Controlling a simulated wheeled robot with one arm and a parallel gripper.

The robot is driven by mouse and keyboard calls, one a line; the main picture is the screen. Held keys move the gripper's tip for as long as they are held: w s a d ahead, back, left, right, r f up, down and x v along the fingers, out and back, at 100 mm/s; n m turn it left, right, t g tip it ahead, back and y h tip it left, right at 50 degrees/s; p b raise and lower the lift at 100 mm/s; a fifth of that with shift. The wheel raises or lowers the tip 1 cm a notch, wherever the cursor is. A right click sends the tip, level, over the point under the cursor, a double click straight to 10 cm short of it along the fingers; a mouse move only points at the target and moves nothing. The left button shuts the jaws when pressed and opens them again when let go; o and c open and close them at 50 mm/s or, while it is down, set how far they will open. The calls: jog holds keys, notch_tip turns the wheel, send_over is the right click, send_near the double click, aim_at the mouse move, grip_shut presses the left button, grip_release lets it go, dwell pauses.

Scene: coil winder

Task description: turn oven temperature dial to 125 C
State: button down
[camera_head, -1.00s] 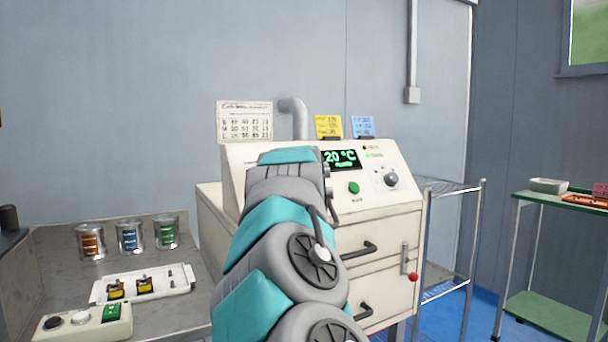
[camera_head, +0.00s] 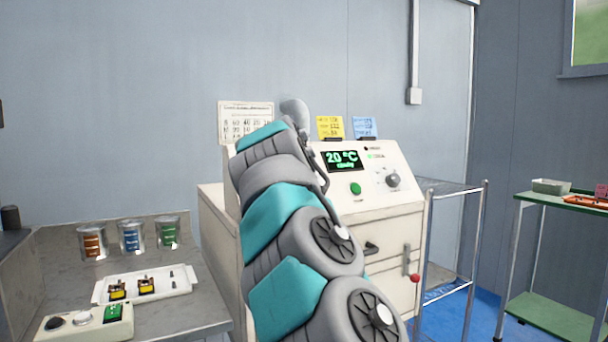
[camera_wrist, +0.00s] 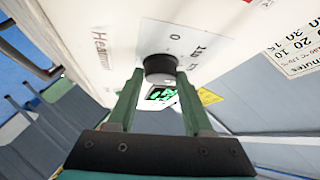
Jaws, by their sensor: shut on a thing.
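The oven's black temperature dial (camera_wrist: 160,67) shows in the wrist view on a white scale plate with a 0 and other numbers, partly cut off by the angle. My gripper (camera_wrist: 160,78) is shut on this dial, one green finger on each side. The dial's pointer cannot be made out. In the head view my arm hides the gripper and this dial. The oven display (camera_head: 343,159) reads 20 °C in green; it also shows in the wrist view (camera_wrist: 160,95) between my fingers.
The oven (camera_head: 375,237) also has a green button (camera_head: 355,188) and another knob (camera_head: 393,180) on its sloped panel. Yellow (camera_head: 330,127) and blue (camera_head: 365,127) notes stand on top. A bench with cans and a white tray (camera_head: 147,284) is at left.

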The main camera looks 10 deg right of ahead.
dwell(0.4)
jog(key=shift+c, duration=1.6)
grip_release()
jog(key=b+v, duration=0.1)
jog(key=v, duration=0.6)
jog(key=shift+s, duration=0.3)
jog(key=shift+a+r, duration=0.1)
jog(key=shift+a, duration=0.05)
